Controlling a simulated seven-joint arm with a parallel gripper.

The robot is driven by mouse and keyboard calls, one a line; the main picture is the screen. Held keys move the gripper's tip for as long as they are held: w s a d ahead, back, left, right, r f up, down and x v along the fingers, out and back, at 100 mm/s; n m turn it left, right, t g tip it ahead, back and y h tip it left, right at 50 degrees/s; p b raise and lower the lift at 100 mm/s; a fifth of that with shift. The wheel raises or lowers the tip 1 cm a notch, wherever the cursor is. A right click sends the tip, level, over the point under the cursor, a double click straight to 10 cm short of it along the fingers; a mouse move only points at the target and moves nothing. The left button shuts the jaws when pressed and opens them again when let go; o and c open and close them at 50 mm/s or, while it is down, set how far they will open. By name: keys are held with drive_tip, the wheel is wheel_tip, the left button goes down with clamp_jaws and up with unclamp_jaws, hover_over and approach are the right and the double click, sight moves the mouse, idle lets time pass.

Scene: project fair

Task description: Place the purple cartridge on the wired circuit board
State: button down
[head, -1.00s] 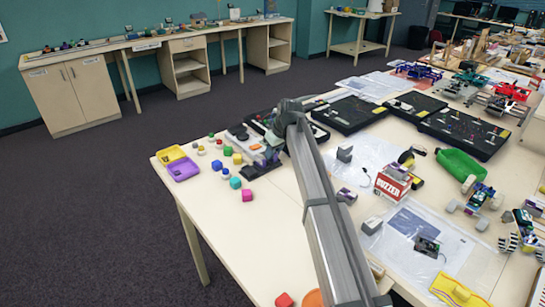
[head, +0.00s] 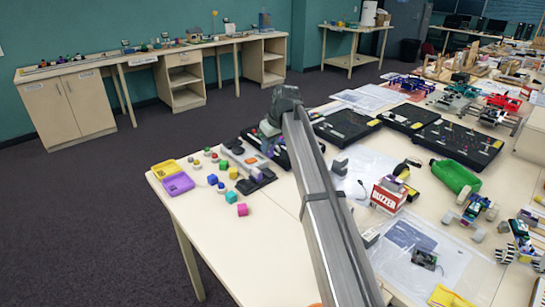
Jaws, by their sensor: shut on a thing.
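My gripper (head: 268,132) is at the far left part of the table, above a grey and black device, partly hidden by my own arm. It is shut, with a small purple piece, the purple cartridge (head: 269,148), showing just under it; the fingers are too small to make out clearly. A small dark circuit board with a thin wire (head: 424,259) lies on a printed sheet at the right front of the table, well apart from my gripper.
Black component trays (head: 345,124) lie behind. Coloured cubes and a purple tray (head: 178,184) are at the left. The front left tabletop is clear.

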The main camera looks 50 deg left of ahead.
drive_tip(key=shift+r, duration=0.75)
drive_tip(key=w+d+r+m+t, duration=0.1)
drive_tip(key=w+d+r+m, duration=0.2)
drive_tip(key=w+d, duration=1.15)
drive_tip(key=w+d+r+m+t, duration=0.1)
drive_tip(key=w+d+r+m, duration=0.1)
drive_tip(key=w+d, duration=1.25)
drive_tip(key=s+d+m, duration=0.1)
drive_tip(key=s+d, duration=0.3)
drive_tip(key=d, duration=1)
drive_tip(key=n+g, duration=0.2)
drive_tip(key=n, duration=0.4)
hover_over(426, 260)
drive_tip(key=shift+f, duration=6.75)
